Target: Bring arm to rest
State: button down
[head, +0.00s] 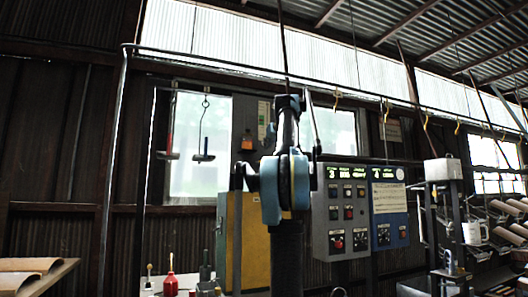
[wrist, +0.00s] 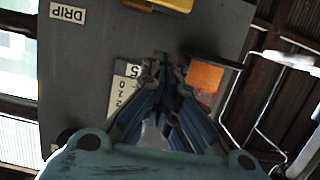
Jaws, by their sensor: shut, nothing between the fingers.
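My arm stands up in the middle of the head view, with blue joint covers. The fingers of my gripper cannot be made out in that view. In the wrist view my gripper (wrist: 165,65) shows its fingers drawn together at the tips. They are shut with nothing between them.
A rail (head: 250,67) with yellow hooks (head: 425,121) runs overhead. Dark pieces hang at the left (head: 204,157). Grey (head: 342,243) and blue (head: 390,232) control boxes stand right of my arm. A red bottle (head: 170,284) and a yellow cabinet (head: 254,250) are lower left. Brown parts (head: 25,265) lie far left.

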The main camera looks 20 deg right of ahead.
jog(key=shift+v, duration=2.65)
jog(key=s+a+f+g+y, duration=0.15)
jog(key=s+a+f, duration=0.35)
jog(key=f, duration=0.8)
jog(key=s+a+f+n+g, duration=0.1)
jog(key=s+a+f+g, duration=0.35)
jog(key=f, duration=0.75)
jog(key=s+a+f+g+y, duration=0.1)
jog(key=s+a+f, duration=0.5)
jog(key=f, duration=0.7)
jog(key=s+f+g+h, duration=0.1)
jog(key=s+f+g, duration=0.1)
jog(key=s+f, duration=0.7)
jog(key=s+f+m+g+h, duration=0.1)
jog(key=s+f, duration=0.8)
jog(key=f, duration=0.9)
jog(key=s+f+m+g+h, duration=0.1)
jog(key=s+f+g+h, duration=0.1)
jog(key=s+f, duration=0.7)
notch_tip(320, 180, down, 6)
jog(key=shift+s+d+r+g, duration=0.2)
jog(key=shift+s+d+g, duration=0.05)
jog(key=shift+d+g, duration=0.15)
